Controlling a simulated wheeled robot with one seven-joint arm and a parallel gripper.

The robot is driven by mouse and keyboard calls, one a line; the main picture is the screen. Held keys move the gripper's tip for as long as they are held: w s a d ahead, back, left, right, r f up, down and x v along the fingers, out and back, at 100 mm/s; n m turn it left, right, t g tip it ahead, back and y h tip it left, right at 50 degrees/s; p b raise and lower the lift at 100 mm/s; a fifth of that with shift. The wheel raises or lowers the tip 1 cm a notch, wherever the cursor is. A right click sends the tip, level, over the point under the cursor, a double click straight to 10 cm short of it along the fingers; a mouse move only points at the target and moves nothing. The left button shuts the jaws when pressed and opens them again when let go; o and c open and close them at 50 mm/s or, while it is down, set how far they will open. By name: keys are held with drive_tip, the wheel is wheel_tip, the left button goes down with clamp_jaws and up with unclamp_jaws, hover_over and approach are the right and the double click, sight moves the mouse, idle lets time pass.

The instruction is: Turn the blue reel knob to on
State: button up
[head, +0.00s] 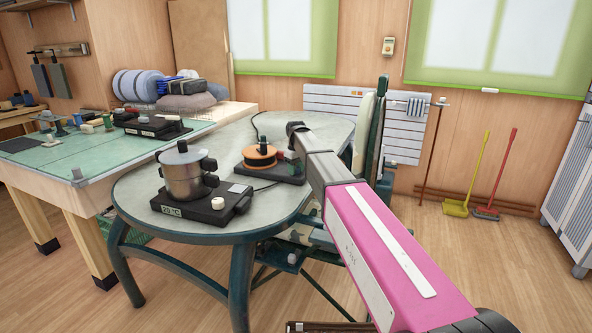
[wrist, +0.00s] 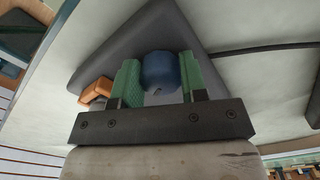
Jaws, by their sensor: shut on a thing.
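The blue reel knob (wrist: 162,68) is round and sits on a dark grey base (wrist: 110,52) in the wrist view. My gripper (wrist: 160,80) has its green-padded fingers on either side of the knob, shut on it. A small orange part (wrist: 96,91) shows left of the fingers. In the head view, an orange and black reel (head: 260,157) stands on a dark base on the rounded table. My arm reaches in from the right beside it, and the blue knob cannot be made out there. Any on mark is not readable.
A metal pot (head: 183,175) on a dark heater (head: 218,207) with a temperature display stands left of the reel on the pale table (head: 140,188). A dark cable (wrist: 265,48) runs from the base. A green-topped bench (head: 50,160) is at the left.

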drive_tip(key=m, duration=0.5)
drive_tip(key=shift+m, duration=0.4)
drive_tip(key=m, duration=0.5)
drive_tip(key=shift+a+m, duration=0.1)
drive_tip(key=shift+m, duration=0.3)
drive_tip(key=o, duration=0.9)
drive_tip(key=shift+r, duration=0.1)
wheel_tip(320, 180, up, 11)
drive_tip(key=shift+f, duration=0.2)
